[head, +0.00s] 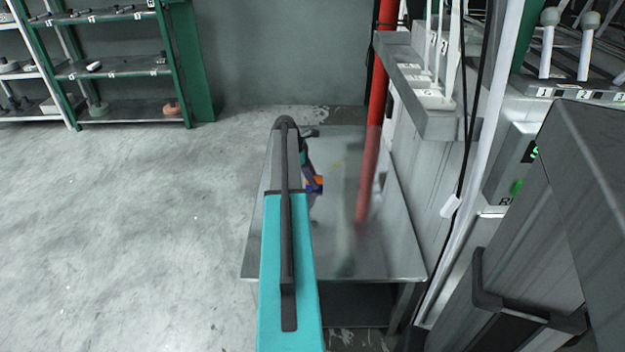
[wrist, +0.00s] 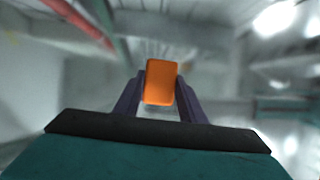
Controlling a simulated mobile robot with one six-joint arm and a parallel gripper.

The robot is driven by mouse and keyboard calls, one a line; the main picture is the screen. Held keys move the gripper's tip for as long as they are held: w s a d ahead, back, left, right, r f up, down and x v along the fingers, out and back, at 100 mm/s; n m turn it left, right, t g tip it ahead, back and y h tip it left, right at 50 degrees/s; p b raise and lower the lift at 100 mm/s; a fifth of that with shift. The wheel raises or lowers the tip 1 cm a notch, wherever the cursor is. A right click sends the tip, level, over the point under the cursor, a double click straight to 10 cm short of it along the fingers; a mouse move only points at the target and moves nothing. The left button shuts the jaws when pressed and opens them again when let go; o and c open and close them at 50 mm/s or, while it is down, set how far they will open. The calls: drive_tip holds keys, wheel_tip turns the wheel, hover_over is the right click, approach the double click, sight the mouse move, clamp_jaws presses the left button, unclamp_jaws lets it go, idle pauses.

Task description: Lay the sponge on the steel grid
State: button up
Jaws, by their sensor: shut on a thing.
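My gripper (wrist: 160,90) is shut on an orange block, the sponge (wrist: 161,82), with one dark finger on each side of it in the wrist view. In the head view a small orange patch of the sponge (head: 314,180) shows beside my arm, above the steel table (head: 385,245). My arm hides part of the sponge and the gripper there. I cannot make out a steel grid for certain in either view; the wrist background is blurred.
The shiny tabletop looks bare and reflects a red pipe (head: 381,70). A wall ledge (head: 425,110) with white levers and a grey cabinet (head: 530,240) stand on the right. Green shelving (head: 125,65) stands at the back left. The left floor is clear.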

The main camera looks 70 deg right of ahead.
drive_tip(key=o, duration=1)
drive_tip(key=p+v, duration=0.2)
drive_tip(key=v, duration=1)
